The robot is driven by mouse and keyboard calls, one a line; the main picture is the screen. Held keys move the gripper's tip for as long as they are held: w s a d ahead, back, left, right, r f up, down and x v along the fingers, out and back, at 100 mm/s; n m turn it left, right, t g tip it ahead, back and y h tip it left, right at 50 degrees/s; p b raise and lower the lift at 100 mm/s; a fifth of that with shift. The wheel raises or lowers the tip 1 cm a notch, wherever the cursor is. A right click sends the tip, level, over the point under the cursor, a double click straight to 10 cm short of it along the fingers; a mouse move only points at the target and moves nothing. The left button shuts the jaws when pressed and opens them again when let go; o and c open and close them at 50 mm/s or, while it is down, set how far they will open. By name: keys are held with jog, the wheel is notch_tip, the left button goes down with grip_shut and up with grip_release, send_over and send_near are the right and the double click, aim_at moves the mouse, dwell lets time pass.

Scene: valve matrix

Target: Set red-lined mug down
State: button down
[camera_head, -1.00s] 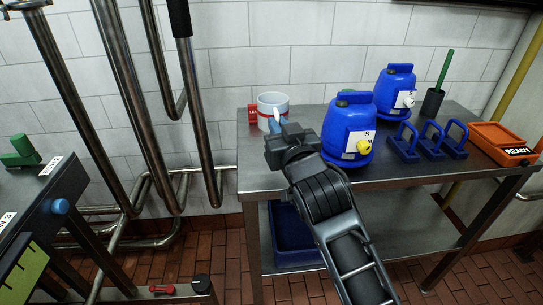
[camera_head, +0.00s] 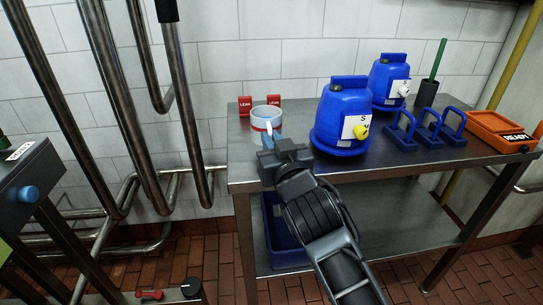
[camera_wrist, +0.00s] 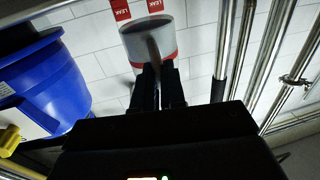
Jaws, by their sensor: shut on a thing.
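The mug (camera_head: 262,122) is pale grey-white with a red band near its base. It is upright over the left end of the metal table (camera_head: 240,178). In the wrist view the mug (camera_wrist: 152,42) shows ahead of my gripper, with its handle toward me. My gripper (camera_wrist: 158,72) is shut on the mug's handle; in the head view my gripper (camera_head: 268,143) is on the near side of the mug. The mug's underside is partly hidden by the gripper, and I cannot tell whether it touches the tabletop.
Two red LEAK blocks (camera_head: 245,105) stand behind the mug. A blue valve housing (camera_head: 342,118) with a yellow knob is close to its right. Blue brackets (camera_head: 427,130) and an orange READY tray (camera_head: 503,130) are farther right. Metal pipes (camera_head: 190,110) stand left of the table.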

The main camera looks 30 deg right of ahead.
jog(key=shift+f, duration=1.7)
jog(key=shift+f+b, duration=0.15)
jog(key=shift+b, duration=0.2)
jog(key=c, duration=1.2)
grip_release()
jog(key=shift+r, duration=0.2)
jog(key=s+a, duration=0.1)
jog(key=s, duration=1.1)
jog(key=shift+a+f, duration=0.15)
jog(key=shift+a, duration=0.25)
